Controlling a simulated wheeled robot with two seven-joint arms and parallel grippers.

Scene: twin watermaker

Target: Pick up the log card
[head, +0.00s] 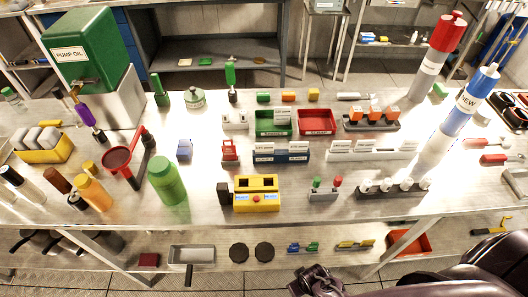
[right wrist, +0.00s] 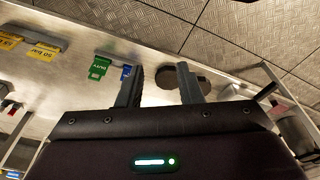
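I cannot tell which thing is the log card; no card is clearly marked so in these views. Small green and blue tags (head: 303,247) lie on the lower shelf, and the green tag (right wrist: 99,67) also shows in the right wrist view. Yellow tags (head: 355,244) lie to their right. My right gripper (right wrist: 160,88) is open and empty, its two dark fingers apart above the lower shelf. In the head view part of it (head: 316,280) shows at the bottom edge, in front of the shelf. My left gripper is not in view.
The bench top (head: 225,225) above the lower shelf is crowded. It holds a green pump oil can (head: 85,45), a yellow box (head: 256,203), a green bottle (head: 168,182) and racks. On the shelf are dark discs (head: 239,252), a grey tray (head: 191,255) and a red tray (head: 408,244).

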